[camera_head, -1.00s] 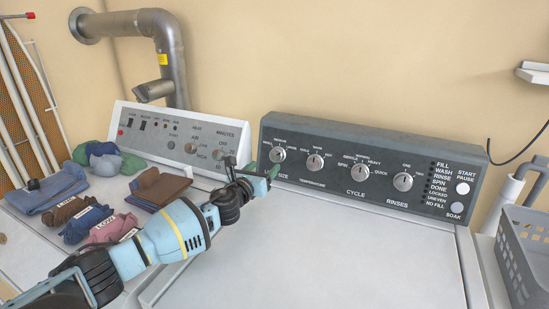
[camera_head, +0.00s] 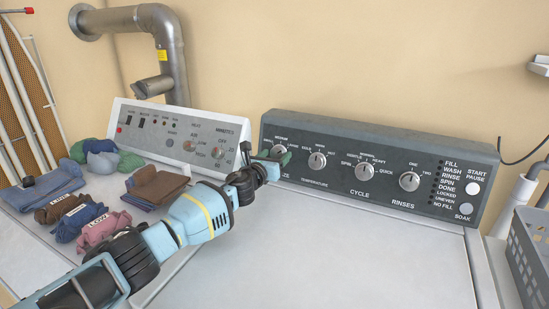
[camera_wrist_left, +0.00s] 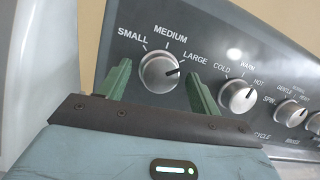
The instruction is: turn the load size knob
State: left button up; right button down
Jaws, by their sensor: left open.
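The load size knob (camera_wrist_left: 160,72) is a round silver dial under the labels SMALL, MEDIUM and LARGE in the left wrist view. Its dark pointer mark aims right, toward LARGE. My left gripper (camera_wrist_left: 158,82) is open, with one green finger on each side of the knob in that view; I cannot tell whether they touch it. In the head view my left gripper (camera_head: 268,163) is at the left end of the dark control panel (camera_head: 340,191), and the knob (camera_head: 278,150) is partly hidden behind it. My right gripper is not in view.
The temperature knob (camera_head: 317,161), cycle knob (camera_head: 363,172) and rinses knob (camera_head: 409,181) sit to the right. The dryer panel (camera_head: 180,138) stands at left, with folded clothes (camera_head: 152,187) before it. A grey basket (camera_head: 530,255) is at right. The washer lid (camera_head: 330,250) is clear.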

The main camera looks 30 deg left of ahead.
pick_arm(q)
jog(key=c, duration=1)
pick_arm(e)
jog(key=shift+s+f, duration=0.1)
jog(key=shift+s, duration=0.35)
